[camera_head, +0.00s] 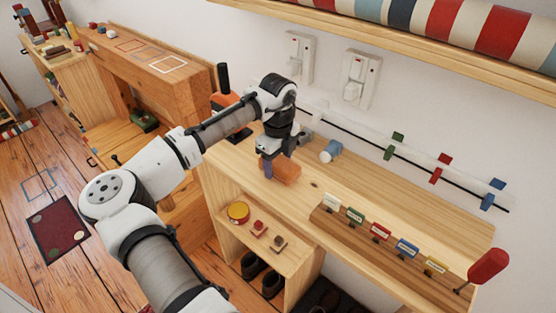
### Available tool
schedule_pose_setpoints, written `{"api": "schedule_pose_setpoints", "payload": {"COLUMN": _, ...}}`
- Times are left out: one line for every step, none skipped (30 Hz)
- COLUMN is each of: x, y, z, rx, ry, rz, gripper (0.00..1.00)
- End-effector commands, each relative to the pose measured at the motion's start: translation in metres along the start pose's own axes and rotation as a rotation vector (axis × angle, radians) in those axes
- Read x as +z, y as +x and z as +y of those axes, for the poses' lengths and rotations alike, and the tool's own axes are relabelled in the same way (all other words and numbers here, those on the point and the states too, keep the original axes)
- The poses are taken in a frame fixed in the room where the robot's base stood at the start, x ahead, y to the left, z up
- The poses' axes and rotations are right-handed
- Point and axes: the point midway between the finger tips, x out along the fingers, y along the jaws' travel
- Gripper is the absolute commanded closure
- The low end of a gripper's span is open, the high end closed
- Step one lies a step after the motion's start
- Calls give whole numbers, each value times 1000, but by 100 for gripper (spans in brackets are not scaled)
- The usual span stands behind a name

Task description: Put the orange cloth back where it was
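An orange cloth-like piece (287,173) is at my gripper, over or on the front part of the pale wooden bench top (345,185). My gripper (273,168) points down at it, and one finger shows in front of the orange surface. The other finger is hidden, so I cannot tell whether the fingers are closed on the piece. I also cannot tell whether the piece touches the bench top. Another orange item (222,100), beside a black upright handle, is partly hidden behind my arm.
A blue-and-white cylinder (330,151) lies behind my gripper. A wooden rack (335,222) with several coloured tags and a red-handled tool (488,266) stand at the front right. A wall rail (415,160) holds coloured clips. A shelf below holds a yellow-topped tin (238,212).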

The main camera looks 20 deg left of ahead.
Motion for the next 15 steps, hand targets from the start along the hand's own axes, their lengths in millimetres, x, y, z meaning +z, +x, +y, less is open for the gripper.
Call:
{"api": "schedule_pose_setpoints", "payload": {"x": 0, "y": -1, "z": 0, "rx": 0, "ry": 0, "rz": -1, "gripper": 35}}
{"api": "schedule_pose_setpoints", "payload": {"x": 0, "y": -1, "z": 0, "rx": 0, "ry": 0, "rz": -1, "gripper": 31}}
{"api": "schedule_pose_setpoints", "payload": {"x": 0, "y": -1, "z": 0, "rx": 0, "ry": 0, "rz": -1, "gripper": 26}}
{"api": "schedule_pose_setpoints", "payload": {"x": 0, "y": -1, "z": 0, "rx": 0, "ry": 0, "rz": -1, "gripper": 22}}
{"api": "schedule_pose_setpoints", "payload": {"x": 0, "y": -1, "z": 0, "rx": 0, "ry": 0, "rz": -1, "gripper": 22}}
{"api": "schedule_pose_setpoints", "payload": {"x": 0, "y": -1, "z": 0, "rx": 0, "ry": 0, "rz": -1, "gripper": 22}}
{"api": "schedule_pose_setpoints", "payload": {"x": 0, "y": -1, "z": 0, "rx": 0, "ry": 0, "rz": -1, "gripper": 22}}
{"api": "schedule_pose_setpoints", "payload": {"x": 0, "y": -1, "z": 0, "rx": 0, "ry": 0, "rz": -1, "gripper": 22}}
{"api": "schedule_pose_setpoints", "payload": {"x": 0, "y": -1, "z": 0, "rx": 0, "ry": 0, "rz": -1, "gripper": 22}}
{"api": "schedule_pose_setpoints", "payload": {"x": 0, "y": -1, "z": 0, "rx": 0, "ry": 0, "rz": -1, "gripper": 22}}
{"api": "schedule_pose_setpoints", "payload": {"x": 0, "y": -1, "z": 0, "rx": 0, "ry": 0, "rz": -1, "gripper": 22}}
{"api": "schedule_pose_setpoints", "payload": {"x": 0, "y": -1, "z": 0, "rx": 0, "ry": 0, "rz": -2, "gripper": 22}}
{"api": "schedule_pose_setpoints", "payload": {"x": 0, "y": -2, "z": 0, "rx": 0, "ry": 0, "rz": -2, "gripper": 22}}
{"api": "schedule_pose_setpoints", "payload": {"x": 0, "y": -3, "z": 0, "rx": 0, "ry": 0, "rz": -3, "gripper": 22}}
{"api": "schedule_pose_setpoints", "payload": {"x": 1, "y": -5, "z": 0, "rx": 0, "ry": 0, "rz": -4, "gripper": 22}}
